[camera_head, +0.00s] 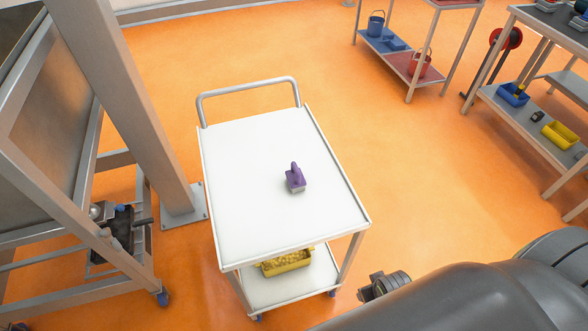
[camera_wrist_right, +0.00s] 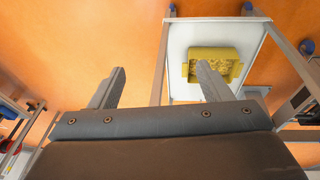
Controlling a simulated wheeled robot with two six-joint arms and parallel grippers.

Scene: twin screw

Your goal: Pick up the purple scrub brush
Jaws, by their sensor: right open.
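The purple scrub brush (camera_head: 295,179) sits on the white top of a cart (camera_head: 245,165), right of its middle, with its handle up. My right arm comes in from the lower right in the head view, and its gripper end is not clearly seen there. In the right wrist view my right gripper (camera_wrist_right: 158,85) is open and empty, its two fingers wide apart. It is apart from the brush, which does not show in the wrist view. My left gripper is not in view.
A yellow bin (camera_head: 287,263) with pale contents is on the cart's lower shelf; it also shows in the wrist view (camera_wrist_right: 236,72). A metal handle (camera_head: 248,84) rises at the cart's far end. A metal post (camera_head: 125,100) stands left. Shelves (camera_head: 530,110) stand right. The rest of the cart top is clear.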

